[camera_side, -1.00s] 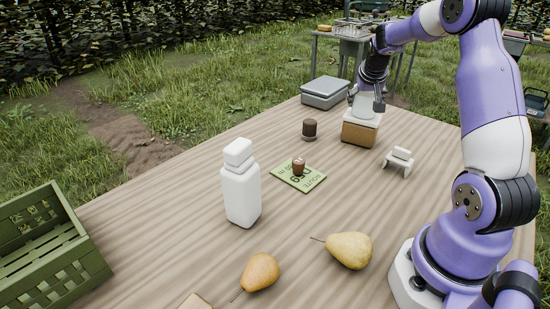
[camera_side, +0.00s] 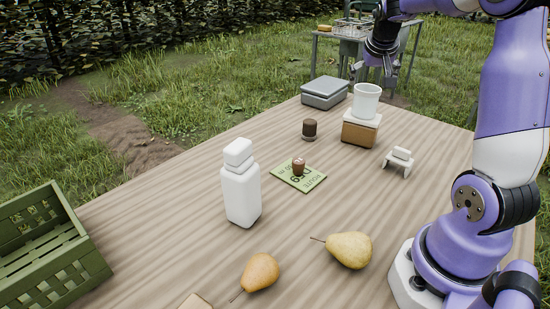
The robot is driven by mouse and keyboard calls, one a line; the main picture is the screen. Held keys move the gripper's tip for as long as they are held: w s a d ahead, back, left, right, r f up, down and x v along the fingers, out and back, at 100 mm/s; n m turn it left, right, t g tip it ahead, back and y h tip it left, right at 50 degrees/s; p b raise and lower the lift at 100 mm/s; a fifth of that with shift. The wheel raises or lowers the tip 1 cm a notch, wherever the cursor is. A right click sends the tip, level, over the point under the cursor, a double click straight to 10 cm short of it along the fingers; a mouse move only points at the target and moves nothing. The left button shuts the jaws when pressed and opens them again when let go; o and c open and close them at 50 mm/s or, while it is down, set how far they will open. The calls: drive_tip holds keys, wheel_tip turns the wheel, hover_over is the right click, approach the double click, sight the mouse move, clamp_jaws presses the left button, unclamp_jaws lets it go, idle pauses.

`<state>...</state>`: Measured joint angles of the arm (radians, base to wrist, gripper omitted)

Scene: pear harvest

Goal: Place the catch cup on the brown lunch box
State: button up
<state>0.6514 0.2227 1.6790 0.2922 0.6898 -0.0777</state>
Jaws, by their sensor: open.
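The white catch cup (camera_side: 366,101) stands upright on the pale lid of the brown lunch box (camera_side: 359,133), toward the far right of the table. My gripper (camera_side: 374,76) is above and slightly behind the cup, with its fingers spread apart. It is open and holds nothing. It appears clear of the cup's rim.
A grey box (camera_side: 325,92) and a dark brown jar (camera_side: 309,128) are left of the lunch box. A small white stand (camera_side: 398,161) is to its right. A white bottle (camera_side: 241,187), a green card (camera_side: 312,182), two pears (camera_side: 349,250) and a green crate (camera_side: 42,250) are nearer.

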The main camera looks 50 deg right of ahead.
drive_tip(key=s+a+r+n+t+y, duration=0.1)
drive_tip(key=a+r+n, duration=0.1)
drive_tip(key=a, duration=0.6)
drive_tip(key=s+a+r+n+t+y, duration=0.1)
drive_tip(key=a+r+n, duration=0.1)
drive_tip(key=a, duration=0.7)
drive_tip(key=s+a+f+n+y, duration=0.2)
drive_tip(key=s+a, duration=0.1)
drive_tip(key=a, duration=0.3)
drive_tip(key=s+a+f+n+y, duration=0.1)
drive_tip(key=s+a+f+n, duration=0.1)
drive_tip(key=a, duration=0.4)
drive_tip(key=shift+s+a+f+n+t+y, duration=0.35)
drive_tip(key=shift+s+n, duration=0.35)
drive_tip(key=shift+s, duration=0.35)
